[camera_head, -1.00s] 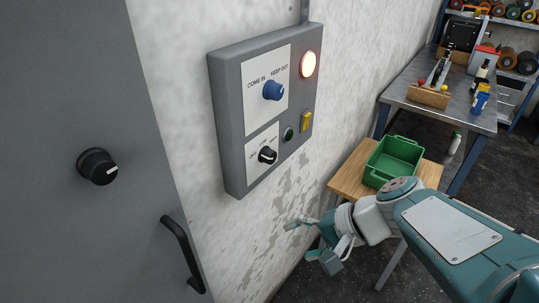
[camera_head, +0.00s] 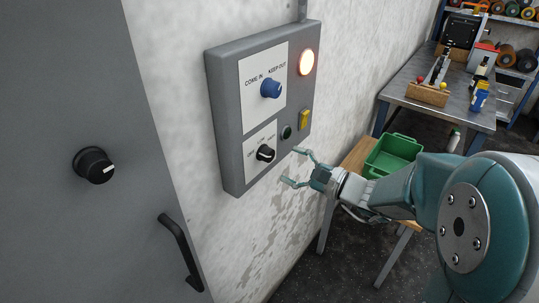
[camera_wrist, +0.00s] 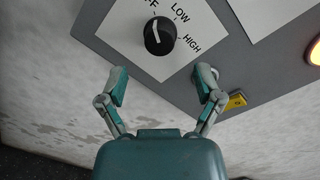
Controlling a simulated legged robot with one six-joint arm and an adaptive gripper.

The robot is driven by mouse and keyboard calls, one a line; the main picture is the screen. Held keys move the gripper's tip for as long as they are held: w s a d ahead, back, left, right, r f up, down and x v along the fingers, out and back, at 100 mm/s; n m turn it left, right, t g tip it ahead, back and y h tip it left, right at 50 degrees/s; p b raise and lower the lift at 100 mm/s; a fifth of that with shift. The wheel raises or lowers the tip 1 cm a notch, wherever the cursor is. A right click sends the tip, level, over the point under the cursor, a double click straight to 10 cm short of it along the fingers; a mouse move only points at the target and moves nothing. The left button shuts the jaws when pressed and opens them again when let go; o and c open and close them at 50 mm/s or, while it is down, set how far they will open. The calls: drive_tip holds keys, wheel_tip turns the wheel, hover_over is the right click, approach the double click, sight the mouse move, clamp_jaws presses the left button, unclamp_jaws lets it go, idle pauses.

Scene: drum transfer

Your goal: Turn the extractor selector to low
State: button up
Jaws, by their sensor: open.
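The extractor selector (camera_head: 265,153) is a black knob with a white pointer line on the lower white plate of a grey wall panel (camera_head: 229,120). In the wrist view the selector (camera_wrist: 159,36) shows with the labels LOW and HIGH and a partly cut-off label ending in F; its pointer is on the side of that cut-off label. My gripper (camera_head: 290,167) is open and empty, just right of and below the selector. In the wrist view my gripper's fingertips (camera_wrist: 163,82) are spread below the knob, apart from it.
A blue COME IN / KEEP OUT knob (camera_head: 271,88), a lit round lamp (camera_head: 306,62), a yellow switch (camera_head: 304,119) and a dark green button (camera_head: 287,131) share the panel. A grey door (camera_head: 80,220) with another black knob (camera_head: 94,165) stands left. A green crate (camera_head: 392,158) is behind my arm.

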sight(272, 157)
drive_tip(key=x, duration=0.6)
drive_tip(key=shift+w+a, duration=0.1)
drive_tip(key=c, duration=1.2)
